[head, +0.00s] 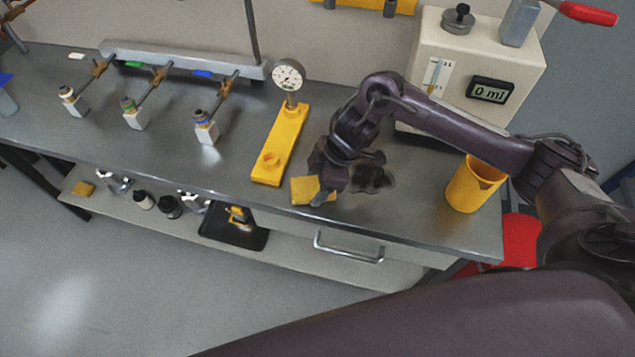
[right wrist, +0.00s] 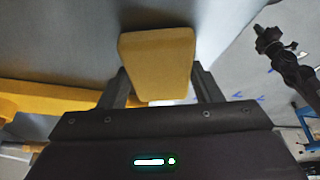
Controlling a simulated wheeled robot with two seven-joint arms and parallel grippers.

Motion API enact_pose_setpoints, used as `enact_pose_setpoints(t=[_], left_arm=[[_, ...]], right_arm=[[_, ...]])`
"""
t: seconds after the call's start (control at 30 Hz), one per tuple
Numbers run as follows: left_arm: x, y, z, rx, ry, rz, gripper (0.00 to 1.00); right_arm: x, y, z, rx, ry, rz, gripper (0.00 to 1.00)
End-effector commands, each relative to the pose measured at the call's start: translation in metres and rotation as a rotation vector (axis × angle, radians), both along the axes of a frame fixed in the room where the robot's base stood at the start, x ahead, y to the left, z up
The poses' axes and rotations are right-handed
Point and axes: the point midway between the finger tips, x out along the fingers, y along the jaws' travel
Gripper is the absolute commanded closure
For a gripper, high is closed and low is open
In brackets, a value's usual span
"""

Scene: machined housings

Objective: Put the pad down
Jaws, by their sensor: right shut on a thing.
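The yellow pad (head: 305,190) is a small flat-sided block at the front edge of the grey metal bench (head: 215,172). My right gripper (head: 325,194) is shut on it. In the right wrist view the pad (right wrist: 157,62) sits between the two fingers, its broad yellow face toward the camera. I cannot tell whether the pad touches the bench top or is just above it. My left gripper is not clearly seen in either view.
A yellow stand with a dial gauge (head: 289,75) is just left of the pad. A yellow cup (head: 474,184) stands to the right, below a white box with a "0 ml" display (head: 490,90). Several small clamped parts stand at the left. A lower shelf (head: 285,250) shows below.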

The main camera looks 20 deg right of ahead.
Motion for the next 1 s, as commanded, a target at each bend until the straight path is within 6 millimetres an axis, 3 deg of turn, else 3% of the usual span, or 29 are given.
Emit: enact_pose_setpoints(t=[0.47,0.5,0.67,1.0], left_arm=[[-0.001,0.002,-0.004,0.002,0.002,-0.001,1.00],[-0.002,0.002,-0.005,0.003,0.002,-0.001,1.00],[-0.002,0.002,-0.005,0.003,0.003,-0.001,1.00],[-0.002,0.002,-0.006,0.003,0.003,-0.001,1.00]], right_arm=[[-0.003,-0.001,-0.017,-0.005,0.008,0.000,0.60],[-0.003,-0.001,-0.017,-0.006,0.009,0.000,0.41],[-0.004,-0.002,-0.019,-0.008,0.012,-0.001,0.20],[-0.005,-0.002,-0.019,-0.009,0.015,0.003,0.20]])
